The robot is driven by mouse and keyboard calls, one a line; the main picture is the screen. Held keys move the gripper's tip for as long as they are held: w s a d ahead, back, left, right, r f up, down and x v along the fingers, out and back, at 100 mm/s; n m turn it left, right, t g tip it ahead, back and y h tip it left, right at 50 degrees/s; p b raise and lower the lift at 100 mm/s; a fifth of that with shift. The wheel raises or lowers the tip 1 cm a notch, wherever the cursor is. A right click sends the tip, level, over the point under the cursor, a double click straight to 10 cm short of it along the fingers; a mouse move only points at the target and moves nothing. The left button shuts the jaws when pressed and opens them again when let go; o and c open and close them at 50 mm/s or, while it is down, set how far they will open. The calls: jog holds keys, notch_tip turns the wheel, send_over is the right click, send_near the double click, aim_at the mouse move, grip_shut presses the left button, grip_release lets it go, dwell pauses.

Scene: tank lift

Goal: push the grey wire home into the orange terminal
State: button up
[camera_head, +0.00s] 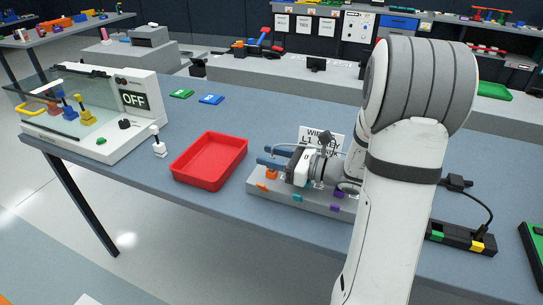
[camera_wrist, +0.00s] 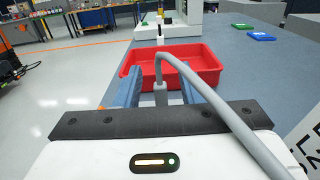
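My gripper (camera_head: 266,156) has two blue fingers, which stand apart above the left end of a grey terminal block (camera_head: 312,198). In the wrist view, my gripper (camera_wrist: 162,78) is open, with a visible gap on each side of the grey wire (camera_wrist: 197,84). The wire arches in from the lower right and bends down between the fingers to a thicker grey end. The orange terminal (camera_head: 271,174) is at the block's left end, just below the fingers. Whether the wire's tip is inside it is hidden.
A red tray (camera_head: 209,161) lies left of the block. A white sign (camera_head: 318,136) stands behind it, partly covered by my arm. A tester marked OFF (camera_head: 134,99) is at far left. A black strip (camera_head: 461,238) lies at right. Table between tray and green and blue tags (camera_head: 211,99) is clear.

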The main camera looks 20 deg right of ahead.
jog(key=v, duration=0.7)
jog(key=shift+s+d, duration=0.2)
jog(key=shift+d, duration=0.15)
